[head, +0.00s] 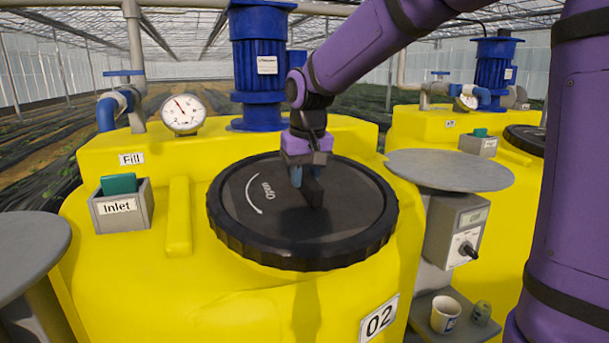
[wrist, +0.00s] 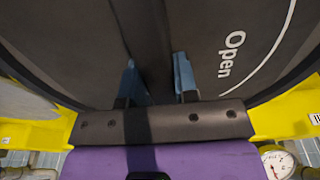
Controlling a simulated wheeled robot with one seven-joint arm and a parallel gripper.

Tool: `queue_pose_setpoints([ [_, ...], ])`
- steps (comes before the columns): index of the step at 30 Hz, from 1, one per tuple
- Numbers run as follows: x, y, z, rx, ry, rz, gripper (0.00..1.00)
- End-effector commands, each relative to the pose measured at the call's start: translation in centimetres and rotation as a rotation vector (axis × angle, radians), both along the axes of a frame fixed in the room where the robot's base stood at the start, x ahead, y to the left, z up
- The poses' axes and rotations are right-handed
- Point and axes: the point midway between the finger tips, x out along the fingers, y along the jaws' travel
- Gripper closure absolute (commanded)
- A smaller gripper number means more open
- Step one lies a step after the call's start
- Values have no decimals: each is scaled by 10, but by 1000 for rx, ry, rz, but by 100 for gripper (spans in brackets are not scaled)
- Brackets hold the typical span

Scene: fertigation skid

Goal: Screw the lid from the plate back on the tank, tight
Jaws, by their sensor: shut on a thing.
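The black lid (head: 300,225) with a ribbed rim lies over the top opening of the yellow tank (head: 200,285) labelled 02. An "Open" mark with a curved white line shows on the lid's left part. My gripper (head: 307,182) points down at the lid's middle, shut on its raised grip bar (head: 314,193). In the wrist view the two blue fingers (wrist: 160,82) stand on either side of the bar, and the lid (wrist: 215,50) fills most of the picture. The round grey plate (head: 450,170) right of the tank is empty. The thread under the lid is hidden.
A pressure gauge (head: 183,113), a blue motor (head: 262,65) and an Inlet box (head: 121,205) stand behind and left of the lid. A control box (head: 457,230) is below the plate, with a white cup (head: 445,314) lower down.

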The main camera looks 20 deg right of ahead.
Motion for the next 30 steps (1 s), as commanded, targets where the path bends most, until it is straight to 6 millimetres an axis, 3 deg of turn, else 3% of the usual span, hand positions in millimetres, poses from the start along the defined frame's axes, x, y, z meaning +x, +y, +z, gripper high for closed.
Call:
queue_pose_setpoints([
  [22,1,0,-1,0,-3,0,96],
  [23,1,0,-1,0,-3,0,66],
  [26,0,0,-1,0,-2,0,43],
  [30,0,0,-2,0,-1,0,43],
])
